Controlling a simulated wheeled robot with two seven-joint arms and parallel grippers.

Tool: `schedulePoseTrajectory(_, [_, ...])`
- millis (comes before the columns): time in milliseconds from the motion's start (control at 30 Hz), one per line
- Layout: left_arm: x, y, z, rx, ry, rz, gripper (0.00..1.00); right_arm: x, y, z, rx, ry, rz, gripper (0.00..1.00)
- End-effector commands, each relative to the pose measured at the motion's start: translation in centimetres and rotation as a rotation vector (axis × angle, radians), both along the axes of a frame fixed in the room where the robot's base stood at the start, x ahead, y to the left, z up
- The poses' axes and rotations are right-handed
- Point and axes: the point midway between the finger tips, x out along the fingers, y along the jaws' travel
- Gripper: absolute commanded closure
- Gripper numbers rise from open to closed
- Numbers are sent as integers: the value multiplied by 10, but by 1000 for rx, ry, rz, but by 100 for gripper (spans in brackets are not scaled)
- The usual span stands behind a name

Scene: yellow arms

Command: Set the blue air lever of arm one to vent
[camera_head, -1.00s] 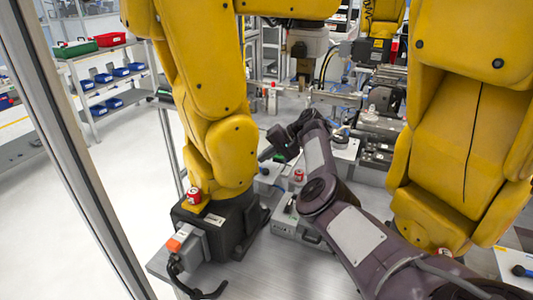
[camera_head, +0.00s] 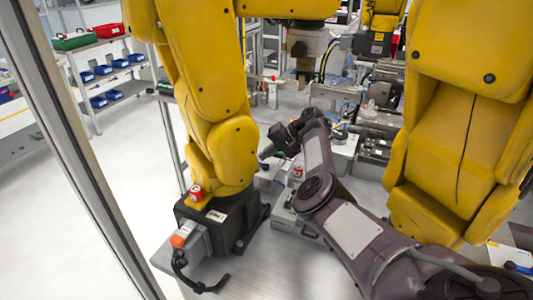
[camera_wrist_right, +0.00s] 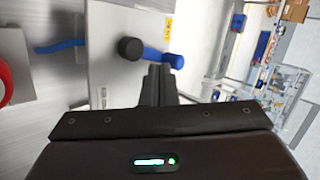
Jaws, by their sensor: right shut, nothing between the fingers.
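In the right wrist view, the blue air lever (camera_wrist_right: 155,54) is on a pale grey box face. It runs right from a black round knob (camera_wrist_right: 132,49) to a rounded blue end. My right gripper (camera_wrist_right: 159,72) is shut and empty, its fingertips just below the lever in the picture. I cannot tell whether they touch it. In the head view, my right gripper (camera_head: 266,153) is beside the base of the left yellow arm (camera_head: 225,150), over a small box with a blue spot (camera_head: 263,167). My left gripper is not in view.
A yellow label (camera_wrist_right: 168,28) sits above the lever. A second blue handle (camera_wrist_right: 60,46) and a red round part (camera_wrist_right: 4,82) are at the left. In the head view, the second yellow arm (camera_head: 455,150) stands to the right, and a grey box with a red button (camera_head: 298,171) is nearby.

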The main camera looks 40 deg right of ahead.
Motion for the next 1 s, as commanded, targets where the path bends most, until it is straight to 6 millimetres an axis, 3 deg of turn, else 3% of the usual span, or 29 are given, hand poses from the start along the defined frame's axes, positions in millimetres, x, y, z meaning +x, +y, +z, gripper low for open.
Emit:
schedulePoseTrajectory(600, [0, 0, 66, 0, 0, 0, 50, -34, -40, 53, 0, 1, -2, 100])
schedulePoseTrajectory(1000, [0, 0, 67, 0, 0, 0, 50, -37, -43, 52, 0, 0, 0, 100])
